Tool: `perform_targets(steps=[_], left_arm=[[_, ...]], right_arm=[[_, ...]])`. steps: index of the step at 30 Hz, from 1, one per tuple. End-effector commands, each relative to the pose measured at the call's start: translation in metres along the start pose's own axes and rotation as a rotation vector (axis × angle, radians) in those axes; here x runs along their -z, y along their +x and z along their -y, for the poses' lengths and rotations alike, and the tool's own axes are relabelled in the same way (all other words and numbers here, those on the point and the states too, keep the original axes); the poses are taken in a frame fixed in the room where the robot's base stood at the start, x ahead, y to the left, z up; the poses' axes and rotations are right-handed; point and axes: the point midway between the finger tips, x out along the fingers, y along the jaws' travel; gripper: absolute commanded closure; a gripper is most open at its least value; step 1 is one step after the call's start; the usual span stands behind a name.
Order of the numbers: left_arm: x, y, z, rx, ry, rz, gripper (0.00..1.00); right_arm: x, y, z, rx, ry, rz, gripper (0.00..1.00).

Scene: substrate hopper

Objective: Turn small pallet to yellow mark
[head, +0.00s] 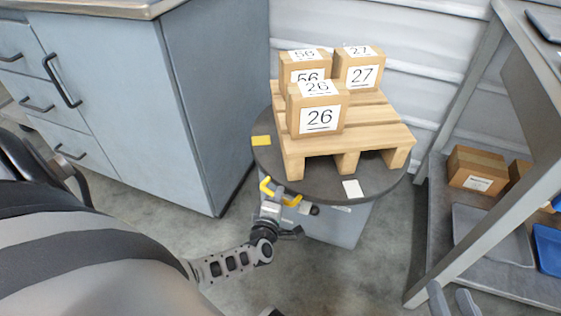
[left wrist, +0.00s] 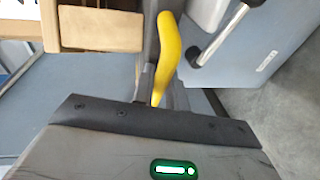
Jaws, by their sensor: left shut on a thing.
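The small wooden pallet (head: 365,130) sits on a dark round turntable (head: 325,180) and carries cartons marked 26 (head: 320,117), 27 (head: 363,76) and 56 (head: 302,76). A yellow mark (head: 261,141) lies at the turntable's left rim, and a white mark (head: 353,189) at its front. My left gripper (head: 278,195) is shut on a curved yellow handle (head: 266,188) at the near rim. The handle also shows in the left wrist view (left wrist: 170,50), beside a pallet block (left wrist: 100,27). My right gripper (head: 452,300) shows two grey fingertips apart at the bottom edge.
A blue-grey cabinet (head: 215,100) with dark handles stands to the left. A metal rack (head: 490,240) to the right holds cartons (head: 476,168) and a blue tray (head: 548,248). A pale ribbed wall is close behind the pallet. Bare floor shows in front.

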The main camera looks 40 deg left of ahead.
Motion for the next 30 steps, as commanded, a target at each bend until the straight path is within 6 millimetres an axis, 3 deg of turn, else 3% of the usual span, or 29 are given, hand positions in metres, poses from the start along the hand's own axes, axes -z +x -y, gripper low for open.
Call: perform_targets(steps=[17, 18, 19, 30], left_arm=[[0.004, -0.0022, 0.0018, 0.003, -0.005, -0.04, 1.0], [0.0041, -0.0022, 0.0018, 0.003, -0.005, -0.04, 0.83], [0.0041, -0.0021, 0.0017, 0.003, -0.005, -0.04, 0.77], [0.0006, -0.0037, 0.0001, 0.002, -0.006, -0.034, 0.77]], right_arm=[[-0.0009, -0.0005, -0.0012, -0.008, -0.016, 0.009, 0.64], [-0.001, -0.0005, -0.0013, -0.008, -0.016, 0.009, 0.64], [-0.0011, -0.0005, -0.0013, -0.008, -0.016, 0.009, 0.64], [-0.0012, -0.0014, -0.0009, -0.008, -0.015, 0.013, 0.64]])
